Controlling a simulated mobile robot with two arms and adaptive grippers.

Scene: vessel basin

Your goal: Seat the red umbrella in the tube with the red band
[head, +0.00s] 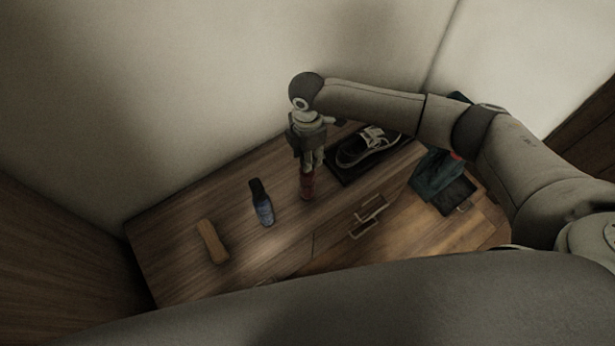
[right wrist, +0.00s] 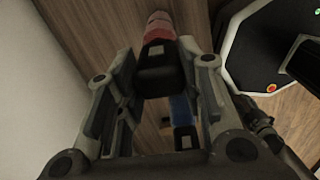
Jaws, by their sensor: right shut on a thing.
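The red umbrella (head: 307,186) hangs below my right gripper (head: 312,165) in the head view, roughly upright over the cabinet top. I cannot tell whether its lower end touches the wood. In the right wrist view, the umbrella's black handle (right wrist: 159,70) lies between the fingers of my right gripper (right wrist: 165,75), with its red body beyond. The gripper is shut on it. I cannot make out a tube with a red band. A small red patch (head: 456,155) shows by a teal item, partly behind my right arm. My left gripper is not in view.
On the cabinet top (head: 170,225) lie a blue item with a black end (head: 264,212) and a brown block (head: 212,241). A dark tray (head: 340,176) with a shoe (head: 366,147) is right of my gripper. A teal item (head: 435,172) lies farther right. Walls stand behind and left.

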